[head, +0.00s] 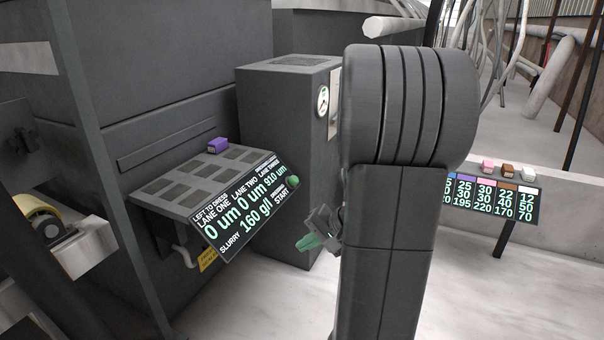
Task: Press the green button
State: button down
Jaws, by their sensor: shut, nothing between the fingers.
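A small round green button (293,182) sits at the right end of a tilted dark display panel (238,222), close to the word "START". The panel shows "LANE ONE", "LANE TWO" and "SLURRY 160 g/l" in white and pale green. My gripper (305,243) has green fingertips pointing left. It shows below and slightly right of the button, apart from it in the picture; the depth between them is hard to tell. The fingers look closed and hold nothing. My large dark arm link hides part of the gripper's wrist.
A purple block (218,146) sits on a grey slotted shelf (160,190) behind the panel. A dark cabinet (285,120) with a gauge stands behind. A second display (492,198) with pink, brown and white blocks stands right. A yellow roll (40,211) is far left. Pale floor lies below.

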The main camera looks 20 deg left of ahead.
aim_at(293, 180)
jog(key=i+j, duration=0.2)
jog(key=i, duration=0.3)
jog(key=i+j+z, duration=0.1)
jog(key=i, duration=0.45)
jog(key=i+j, duration=0.3)
jog(key=i, duration=0.2)
